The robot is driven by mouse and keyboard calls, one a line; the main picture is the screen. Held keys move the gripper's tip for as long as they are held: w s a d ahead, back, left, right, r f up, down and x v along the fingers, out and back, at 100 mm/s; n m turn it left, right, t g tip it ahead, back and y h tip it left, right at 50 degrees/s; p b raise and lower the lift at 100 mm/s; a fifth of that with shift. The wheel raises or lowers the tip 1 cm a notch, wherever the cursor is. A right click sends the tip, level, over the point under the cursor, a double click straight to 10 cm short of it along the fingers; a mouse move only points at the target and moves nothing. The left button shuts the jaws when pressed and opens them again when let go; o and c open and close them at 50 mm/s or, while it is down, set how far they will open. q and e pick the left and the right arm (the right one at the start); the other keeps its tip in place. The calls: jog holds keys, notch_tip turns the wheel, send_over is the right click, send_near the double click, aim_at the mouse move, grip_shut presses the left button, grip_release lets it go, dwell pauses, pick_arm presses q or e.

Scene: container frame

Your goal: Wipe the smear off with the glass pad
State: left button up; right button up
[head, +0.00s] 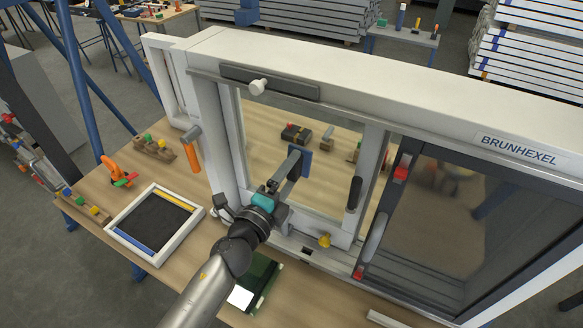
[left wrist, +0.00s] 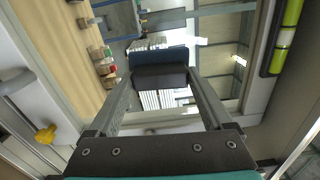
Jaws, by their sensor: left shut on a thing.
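My left gripper (head: 297,165) is shut on the glass pad (head: 306,163), a dark block with a blue face. In the left wrist view the pad (left wrist: 160,56) sits between the two finger ends of the gripper (left wrist: 160,80), blue side facing away. The pad is in front of the clear window pane (head: 265,130), towards its lower middle. I cannot tell whether it touches the glass. No smear can be made out on the pane in either view; the arm and pad cover part of it. My right gripper is not in view.
The white frame (head: 212,115) surrounds the pane, with a black handle (head: 354,193) at right and a yellow knob (head: 324,240) below. A dark sliding panel (head: 480,215) is further right. A white-rimmed tray (head: 157,261) and an orange clamp (head: 111,168) lie on the bench at left.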

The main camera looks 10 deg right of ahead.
pick_arm(q)
jog(key=shift+v, duration=2.45)
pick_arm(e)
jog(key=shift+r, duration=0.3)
pick_arm(q)
jog(key=v, duration=0.3)
jog(key=shift+a+p, duration=0.1)
jog(key=shift+p, duration=0.2)
jog(key=shift+w, duration=0.1)
